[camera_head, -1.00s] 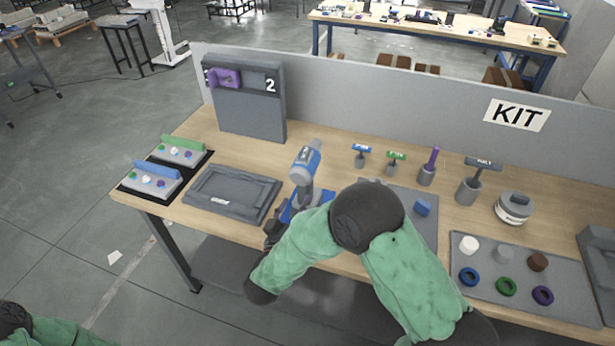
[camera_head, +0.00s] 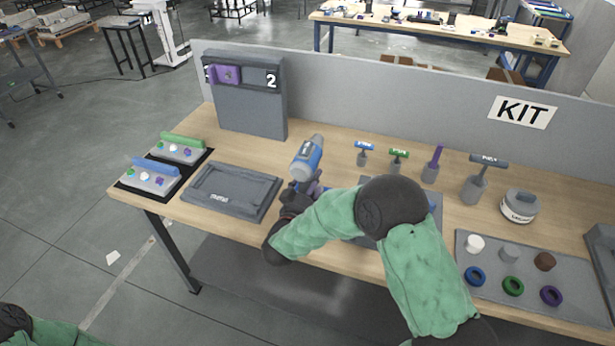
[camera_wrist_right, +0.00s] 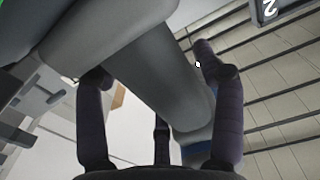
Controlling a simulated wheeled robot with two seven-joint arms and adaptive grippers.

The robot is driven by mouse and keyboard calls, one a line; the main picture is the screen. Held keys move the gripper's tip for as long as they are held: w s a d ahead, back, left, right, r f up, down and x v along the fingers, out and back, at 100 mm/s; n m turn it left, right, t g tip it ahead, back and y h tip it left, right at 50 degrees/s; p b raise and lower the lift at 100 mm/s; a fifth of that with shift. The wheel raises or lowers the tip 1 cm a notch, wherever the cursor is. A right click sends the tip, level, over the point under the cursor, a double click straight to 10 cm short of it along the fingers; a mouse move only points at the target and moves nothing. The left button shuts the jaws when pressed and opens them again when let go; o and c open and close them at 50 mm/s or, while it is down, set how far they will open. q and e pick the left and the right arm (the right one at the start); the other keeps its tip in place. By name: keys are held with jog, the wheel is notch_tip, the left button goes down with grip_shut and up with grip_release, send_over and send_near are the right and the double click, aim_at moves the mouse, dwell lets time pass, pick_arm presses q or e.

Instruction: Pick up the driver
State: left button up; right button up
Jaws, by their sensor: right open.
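The driver (camera_head: 308,157), blue and grey like a power drill, stands at the middle of the table, its head leaning up to the right. My right gripper (camera_head: 299,196) is low at its handle and hides the driver's lower part in the head view. In the right wrist view the grey shaft of the driver (camera_wrist_right: 165,80) runs between the two dark fingers of my right gripper (camera_wrist_right: 150,62). The fingers are spread apart, with a gap beside the right finger; contact at the left finger is unclear. My left gripper is out of view.
A grey tray (camera_head: 228,208) lies left of the driver. Behind it stands a grey panel marked 2 (camera_head: 250,108). Several small upright tools, a round container (camera_head: 519,206) and a grey mat with rings (camera_head: 580,292) are on the right. My right forearm covers the table's middle front.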

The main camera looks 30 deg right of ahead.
jog(key=shift+c, duration=0.3)
grip_shut()
jog(key=shift+r, duration=0.2)
